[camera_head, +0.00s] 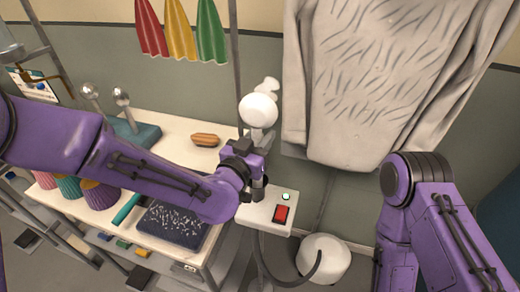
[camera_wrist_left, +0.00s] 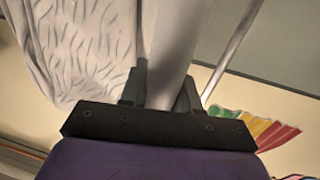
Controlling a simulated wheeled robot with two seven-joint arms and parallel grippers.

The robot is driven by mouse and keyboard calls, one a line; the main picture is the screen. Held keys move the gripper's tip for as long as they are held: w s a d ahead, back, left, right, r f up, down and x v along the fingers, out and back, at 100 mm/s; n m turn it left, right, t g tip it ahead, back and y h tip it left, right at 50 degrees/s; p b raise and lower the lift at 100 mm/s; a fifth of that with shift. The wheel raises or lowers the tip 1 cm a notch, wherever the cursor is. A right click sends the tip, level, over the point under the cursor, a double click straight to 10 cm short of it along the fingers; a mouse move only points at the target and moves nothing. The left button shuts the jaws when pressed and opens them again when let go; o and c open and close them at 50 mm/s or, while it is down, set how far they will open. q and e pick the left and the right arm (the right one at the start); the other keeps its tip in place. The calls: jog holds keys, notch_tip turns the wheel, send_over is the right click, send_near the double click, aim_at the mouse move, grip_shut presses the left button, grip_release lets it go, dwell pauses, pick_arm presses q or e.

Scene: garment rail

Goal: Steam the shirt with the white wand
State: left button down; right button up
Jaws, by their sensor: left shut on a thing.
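The grey shirt (camera_head: 345,120) hangs at the back right, with many dark crease marks on its front. Its edge also shows at the left of the left wrist view (camera_wrist_left: 75,50). My left gripper (camera_head: 250,150) is shut on the white wand (camera_head: 258,110), which stands upright with its rounded head above the jaws. In the left wrist view the wand's pale body (camera_wrist_left: 175,40) rises between the two dark fingers (camera_wrist_left: 160,92). The wand is left of the shirt; a gap shows between them in the head view. My right arm is at the right; its gripper is out of view.
A white box (camera_head: 262,218) with a red switch (camera_head: 282,213) and a lit green lamp stands below the wand. A round white tank (camera_head: 330,250) with a dark hose is on the floor. A cluttered table (camera_head: 178,128) is at left; coloured cloths (camera_head: 181,30) hang above.

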aim_at(261, 105)
pick_arm(q)
notch_tip(261, 105, up, 6)
jog(key=shift+s+r, duration=0.1)
jog(key=shift+s, duration=0.05)
notch_tip(261, 105, up, 3)
jog(key=shift+f+p, duration=0.1)
jog(key=shift+p, duration=0.55)
notch_tip(261, 105, up, 7)
jog(key=p, duration=0.6)
